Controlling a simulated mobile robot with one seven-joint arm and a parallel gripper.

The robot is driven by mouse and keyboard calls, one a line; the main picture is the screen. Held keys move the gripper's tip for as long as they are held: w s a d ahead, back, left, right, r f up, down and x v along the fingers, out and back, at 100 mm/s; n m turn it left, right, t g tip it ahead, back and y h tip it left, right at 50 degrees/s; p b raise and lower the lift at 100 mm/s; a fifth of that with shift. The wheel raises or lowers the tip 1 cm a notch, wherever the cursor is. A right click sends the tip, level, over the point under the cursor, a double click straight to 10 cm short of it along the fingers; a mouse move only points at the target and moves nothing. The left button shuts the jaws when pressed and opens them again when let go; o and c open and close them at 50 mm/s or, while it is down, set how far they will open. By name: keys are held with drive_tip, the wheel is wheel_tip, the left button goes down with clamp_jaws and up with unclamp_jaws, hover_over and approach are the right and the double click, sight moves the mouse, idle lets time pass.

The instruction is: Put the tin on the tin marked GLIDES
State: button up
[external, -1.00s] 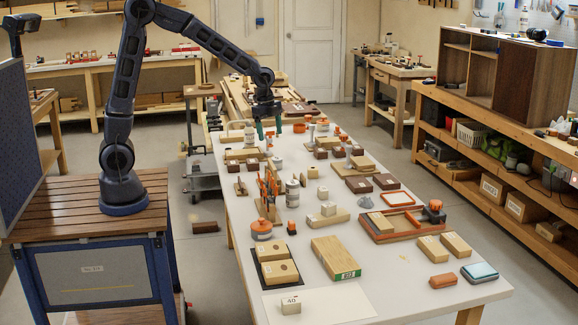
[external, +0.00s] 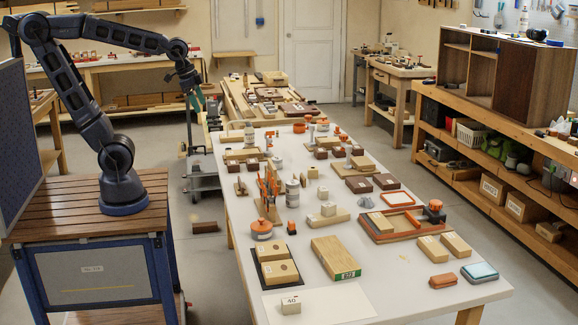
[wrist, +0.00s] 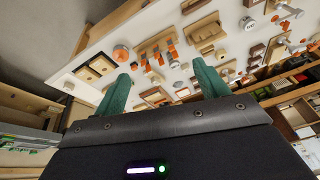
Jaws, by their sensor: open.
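My gripper (external: 196,101) is open and empty, off the left edge of the bench near its far end. In the wrist view its two teal fingers (wrist: 161,80) are spread wide with nothing between them. A round grey tin with an orange top (external: 261,229) sits at the left edge of the bench; a similar orange-topped one (wrist: 121,53) shows in the wrist view. A grey cylindrical tin (external: 292,193) stands behind it, beside orange clamps. Another pale cylindrical container (external: 249,133) stands at the far left. No GLIDES marking is legible, so I cannot tell which tin bears it.
The white bench top (external: 405,262) is crowded with wooden blocks, boxes and tools. An orange-framed wooden tray (external: 377,237) lies to the right. A long wooden block (external: 335,258) and a dark tray with two blocks (external: 259,274) lie near the front. Bare bench shows at front right.

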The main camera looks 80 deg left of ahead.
drive_tip(key=s+n, duration=0.3)
drive_tip(key=s, duration=0.5)
drive_tip(key=shift+s+a+f+t, duration=0.2)
drive_tip(key=shift+f+t, duration=0.15)
drive_tip(key=shift+t, duration=0.05)
